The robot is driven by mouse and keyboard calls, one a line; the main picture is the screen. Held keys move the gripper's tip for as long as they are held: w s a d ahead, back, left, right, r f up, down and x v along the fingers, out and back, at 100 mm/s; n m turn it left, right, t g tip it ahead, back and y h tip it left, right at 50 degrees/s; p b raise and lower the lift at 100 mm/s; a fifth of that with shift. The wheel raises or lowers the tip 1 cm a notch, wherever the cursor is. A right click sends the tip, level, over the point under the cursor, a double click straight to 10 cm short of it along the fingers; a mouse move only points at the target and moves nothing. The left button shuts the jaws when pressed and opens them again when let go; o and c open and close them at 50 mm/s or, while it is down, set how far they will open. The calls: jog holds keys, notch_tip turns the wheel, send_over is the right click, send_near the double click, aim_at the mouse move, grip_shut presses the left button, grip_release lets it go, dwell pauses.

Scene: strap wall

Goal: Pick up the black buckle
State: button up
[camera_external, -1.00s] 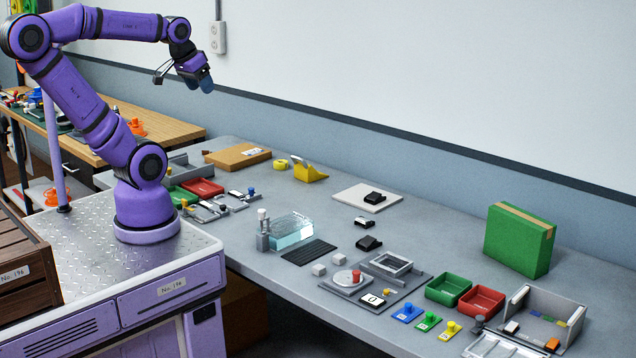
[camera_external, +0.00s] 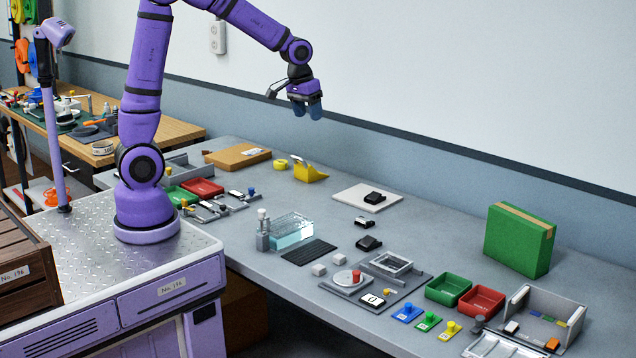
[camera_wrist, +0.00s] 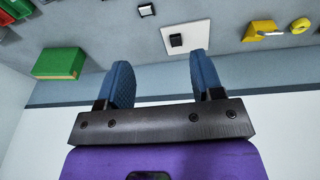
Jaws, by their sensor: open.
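A small black buckle-like piece (camera_external: 374,197) lies on a white plate (camera_external: 352,202) towards the back of the grey bench. It also shows in the wrist view (camera_wrist: 177,40), beyond my fingertips. Two more small dark pieces lie in front of the plate: a black-and-white one (camera_external: 364,222) and a black one (camera_external: 368,243). They are too small to tell which is the buckle. My gripper (camera_external: 306,109) is open and empty, high above the bench and left of the plate. Its blue fingers (camera_wrist: 160,64) stand apart in the wrist view.
A yellow tape dispenser (camera_external: 309,172) and tape roll (camera_external: 280,164) stand left of the plate. A green box (camera_external: 519,240) stands on the right near the wall. A clear blue block (camera_external: 291,231) sits in front. Bench around the plate is mostly clear.

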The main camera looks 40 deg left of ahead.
jog(key=w+d+f+g, duration=0.1)
jog(key=w+d+f, duration=0.3)
jog(key=d+f, duration=0.6)
jog(key=g, duration=0.1)
send_over(369, 239)
jog(key=shift+y, duration=0.4)
jog(key=f, duration=1.9)
jog(key=shift+s+f, duration=0.25)
jog(key=shift+f, duration=0.1)
jog(key=shift+w+f, duration=0.2)
jog(key=shift+f, duration=1.1)
jog(key=shift+w+f, duration=0.15)
jog(key=shift+f, duration=1.15)
jog(key=c, duration=0.7)
